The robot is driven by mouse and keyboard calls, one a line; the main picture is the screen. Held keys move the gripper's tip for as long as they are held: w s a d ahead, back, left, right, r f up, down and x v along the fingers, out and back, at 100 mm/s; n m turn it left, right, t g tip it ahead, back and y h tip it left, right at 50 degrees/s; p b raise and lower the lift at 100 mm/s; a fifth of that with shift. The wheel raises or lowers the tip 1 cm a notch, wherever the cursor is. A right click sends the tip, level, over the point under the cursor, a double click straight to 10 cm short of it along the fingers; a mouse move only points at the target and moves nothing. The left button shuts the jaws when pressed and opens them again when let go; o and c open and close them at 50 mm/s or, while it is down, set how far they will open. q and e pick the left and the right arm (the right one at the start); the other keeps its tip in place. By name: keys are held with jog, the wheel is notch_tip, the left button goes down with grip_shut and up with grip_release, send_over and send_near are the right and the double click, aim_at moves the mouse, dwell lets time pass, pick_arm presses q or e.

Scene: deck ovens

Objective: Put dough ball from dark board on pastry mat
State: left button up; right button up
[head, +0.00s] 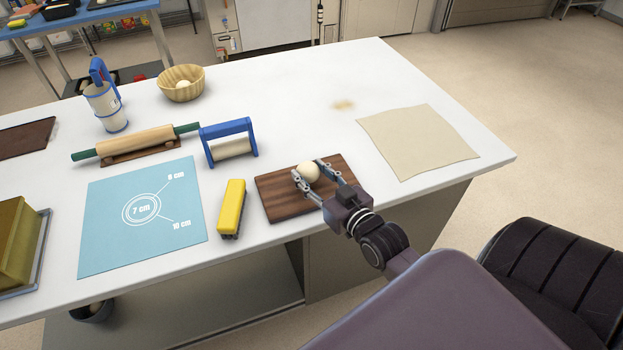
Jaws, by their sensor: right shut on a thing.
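A pale round dough ball (309,172) is at the dark wooden board (283,206), near the board's upper right part. My right gripper (308,174) reaches in from the lower right and is shut on the dough ball, one finger on each side. I cannot tell whether the ball still touches the board. The blue pastry mat (105,240), printed with circles and sizes, lies flat at the left of the table with its surface clear. My left gripper is not in view.
A rolling pin (136,144) lies behind the mat. A basket (182,83), a blue-and-white canister (105,106) and a beige cloth (417,141) are farther out. A yellowish block (18,243) sits at the left edge.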

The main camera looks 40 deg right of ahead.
jog(key=shift+f+p, duration=0.45)
jog(key=shift+f, duration=0.6)
jog(key=shift+f, duration=0.15)
jog(key=shift+f, duration=0.15)
jog(key=o, duration=1.2)
jog(key=shift+c, duration=0.2)
